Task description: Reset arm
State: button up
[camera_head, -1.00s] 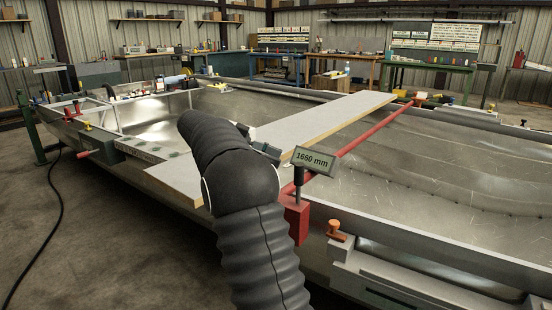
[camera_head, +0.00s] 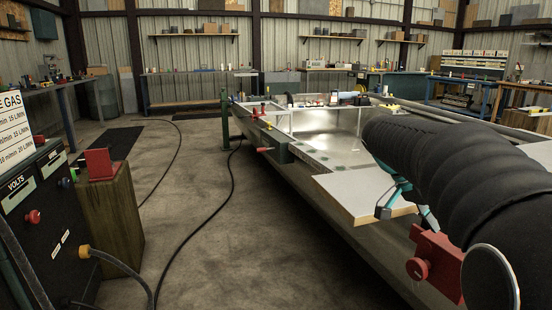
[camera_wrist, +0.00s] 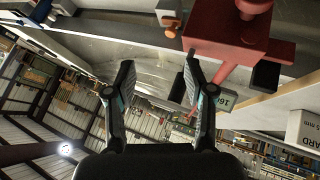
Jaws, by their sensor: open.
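My arm, in a black ribbed sleeve, reaches in from the right of the head view. My gripper (camera_head: 405,212) hangs at its end, beside the front end of a pale board (camera_head: 355,188) on the metal hull (camera_head: 300,185). In the wrist view my gripper (camera_wrist: 158,78) shows two dark fingers spread apart with nothing between them. A red block with a round knob (camera_head: 436,262) is close to the arm in the head view. The red block (camera_wrist: 225,38) also fills the upper right of the wrist view, beyond the right finger.
A black welding machine (camera_head: 45,225) and a wooden post (camera_head: 112,212) with a red piece on top stand at left. Black cables (camera_head: 205,222) cross the open concrete floor between them and the hull. Workbenches (camera_head: 185,88) line the back wall.

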jog(key=s+a+f+n+t+y, duration=0.3)
jog(key=s+a+f+n+t, duration=0.1)
jog(key=s+a+n, duration=0.3)
jog(key=s+a+f+n+t+y, duration=0.4)
jog(key=s+a+f+n, duration=0.3)
jog(key=s+a, duration=0.3)
jog(key=shift+s+a+f+n+y, duration=0.2)
jog(key=shift+a+f+n+y, duration=0.1)
jog(key=shift+a, duration=0.2)
jog(key=shift+r, duration=0.1)
jog(key=shift+c, duration=0.3)
